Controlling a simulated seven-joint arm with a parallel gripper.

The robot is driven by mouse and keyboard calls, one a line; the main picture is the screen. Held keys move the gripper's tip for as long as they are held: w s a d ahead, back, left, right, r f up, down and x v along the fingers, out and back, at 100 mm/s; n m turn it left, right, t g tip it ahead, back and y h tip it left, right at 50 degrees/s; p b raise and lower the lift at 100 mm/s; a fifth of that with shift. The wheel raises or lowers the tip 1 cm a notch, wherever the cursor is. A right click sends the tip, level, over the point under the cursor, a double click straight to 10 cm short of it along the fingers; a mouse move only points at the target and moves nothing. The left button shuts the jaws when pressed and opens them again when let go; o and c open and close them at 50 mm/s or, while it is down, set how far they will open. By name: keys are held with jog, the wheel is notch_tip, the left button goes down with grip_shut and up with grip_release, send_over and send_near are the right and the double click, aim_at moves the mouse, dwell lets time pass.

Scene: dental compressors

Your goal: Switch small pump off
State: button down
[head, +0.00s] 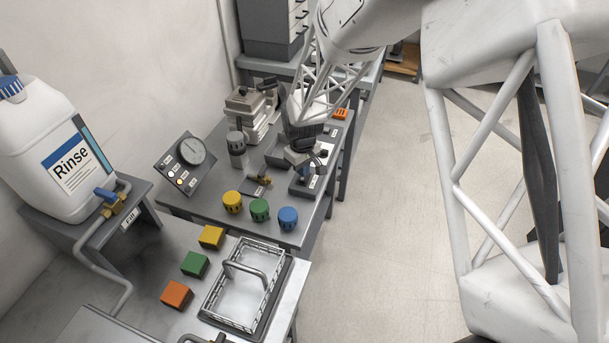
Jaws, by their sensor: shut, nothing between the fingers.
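My gripper (304,160) is at the far bench, low over a small grey switch panel (301,191) near the bench's right edge. It looks shut and empty. The panel has pale labels and a blue part, partly covered by the gripper, so I cannot read its switch positions. I cannot tell whether the gripper touches it. No thing is readably marked as the small pump. A second panel (186,163) with a round gauge and small coloured buttons or lamps stands at the bench's left.
Yellow (232,202), green (260,210) and blue (288,218) round knobs line the bench's front. A brass valve (262,182) and grey cylinder (237,148) stand behind. A wire basket (243,285), coloured blocks and a Rinse canister (50,150) are nearer. Clear floor lies right.

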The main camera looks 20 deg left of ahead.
jog(key=shift+f, duration=1.25)
dwell(1.2)
jog(key=shift+r, duration=3.55)
